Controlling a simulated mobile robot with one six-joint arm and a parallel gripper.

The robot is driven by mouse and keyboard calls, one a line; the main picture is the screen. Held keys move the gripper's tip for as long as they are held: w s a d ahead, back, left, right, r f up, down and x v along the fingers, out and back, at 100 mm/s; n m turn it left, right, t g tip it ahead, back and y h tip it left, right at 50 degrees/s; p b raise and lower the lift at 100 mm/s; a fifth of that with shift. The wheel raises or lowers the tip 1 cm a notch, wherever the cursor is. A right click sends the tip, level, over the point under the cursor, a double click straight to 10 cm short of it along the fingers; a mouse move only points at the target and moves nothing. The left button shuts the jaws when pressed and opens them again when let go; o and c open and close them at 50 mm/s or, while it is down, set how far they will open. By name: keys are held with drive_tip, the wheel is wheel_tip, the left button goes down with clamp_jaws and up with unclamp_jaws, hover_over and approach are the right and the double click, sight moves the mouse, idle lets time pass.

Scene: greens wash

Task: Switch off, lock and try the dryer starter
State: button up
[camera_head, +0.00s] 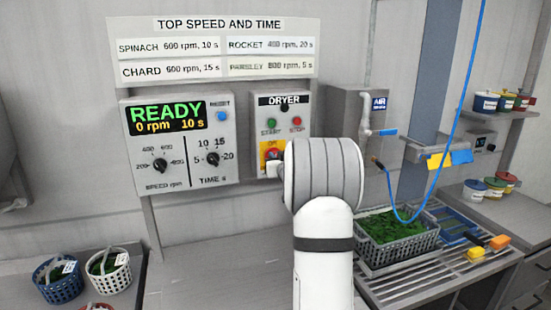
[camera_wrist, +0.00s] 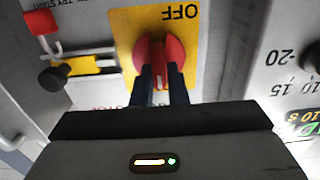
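The grey dryer starter box (camera_head: 303,108) hangs on the wall, with a green START button (camera_head: 273,124) and a red STOP button (camera_head: 297,121). Its red rotary handle (camera_wrist: 175,50) sits on a yellow plate (camera_wrist: 192,75); the word OFF shows upside down in the wrist view. The handle's grip stands upright in that view; I cannot tell which end is its pointer. My gripper (camera_wrist: 161,78) has its two dark fingers close together on either side of the grip, apparently clamping it. A red padlock-like piece (camera_wrist: 41,22) shows beside the box. My arm hides much of the handle in the head view.
A READY panel (camera_head: 180,138) with two knobs is left of the starter. A grey AIR box (camera_head: 350,108) is on the right. A basket of greens (camera_head: 372,258) stands on a slatted rack below, near a hanging blue hose (camera_head: 463,100). Baskets (camera_head: 60,290) stand lower left.

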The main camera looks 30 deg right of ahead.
clamp_jaws()
drive_tip(key=shift+a, duration=0.1)
drive_tip(key=shift+f+b, duration=0.1)
drive_tip(key=shift+b, duration=0.45)
drive_tip(key=n+b, duration=1.1)
drive_tip(key=b, duration=0.1)
drive_tip(key=a+f+n+b, duration=0.1)
drive_tip(key=n+b, duration=0.5)
drive_tip(key=shift+w+n, duration=0.15)
drive_tip(key=shift+n, duration=0.15)
drive_tip(key=shift+r+n, duration=0.1)
drive_tip(key=shift+n, duration=0.2)
drive_tip(key=shift+o, duration=2.4)
unclamp_jaws()
